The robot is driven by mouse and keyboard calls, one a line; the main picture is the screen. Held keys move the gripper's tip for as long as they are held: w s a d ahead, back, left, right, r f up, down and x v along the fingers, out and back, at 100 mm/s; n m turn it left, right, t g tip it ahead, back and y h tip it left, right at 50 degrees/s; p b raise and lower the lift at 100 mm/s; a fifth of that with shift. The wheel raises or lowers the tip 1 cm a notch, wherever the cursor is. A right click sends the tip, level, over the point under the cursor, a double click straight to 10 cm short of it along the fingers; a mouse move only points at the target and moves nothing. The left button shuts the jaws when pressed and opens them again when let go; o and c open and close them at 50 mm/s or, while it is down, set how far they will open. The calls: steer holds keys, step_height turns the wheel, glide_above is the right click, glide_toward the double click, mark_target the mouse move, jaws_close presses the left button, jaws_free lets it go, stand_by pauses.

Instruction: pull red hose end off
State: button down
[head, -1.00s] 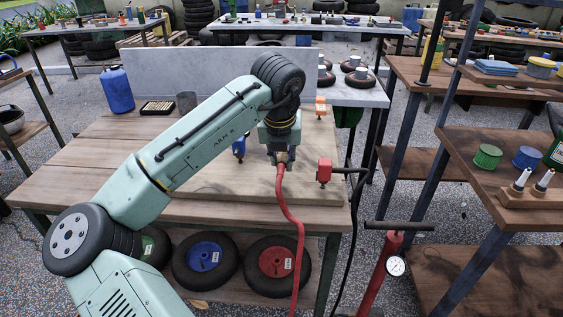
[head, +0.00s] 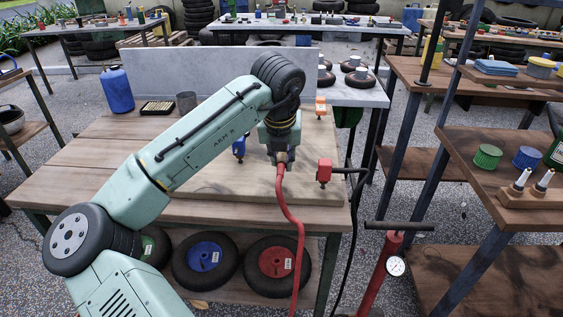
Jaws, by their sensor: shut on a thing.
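The red hose (head: 292,215) hangs over the front edge of the wooden bench and runs down out of the picture. Its upper end goes up to my gripper (head: 281,158), which points down over the right part of the bench. My gripper is shut on the hose end. The arm's wrist hides most of the fingers and whatever lies behind the hose end, so I cannot tell whether the end is joined to anything.
A red fitting (head: 324,171) with a black hose stands just right of my gripper, and a blue one (head: 239,146) just left. An orange one (head: 320,106) is behind. A red pump with a gauge (head: 396,266) stands on the floor at front right. The bench's left side is mostly clear.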

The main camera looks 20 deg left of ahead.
steer(key=shift+s, duration=0.15)
steer(key=shift+s+d+f, duration=0.1)
steer(key=shift+s+d, duration=0.05)
steer(key=shift+s, duration=0.2)
steer(key=shift+s+d, duration=0.25)
steer(key=shift+s, duration=0.55)
steer(key=shift+s+d, duration=0.2)
steer(key=shift+s, duration=0.6)
steer(key=shift+s+d, duration=0.25)
steer(key=shift+s, duration=0.55)
steer(key=shift+r, duration=0.2)
step_height(320, 180, up, 5)
steer(key=p, duration=0.4)
steer(key=shift+f+p, duration=0.1)
steer(key=shift+p, duration=0.2)
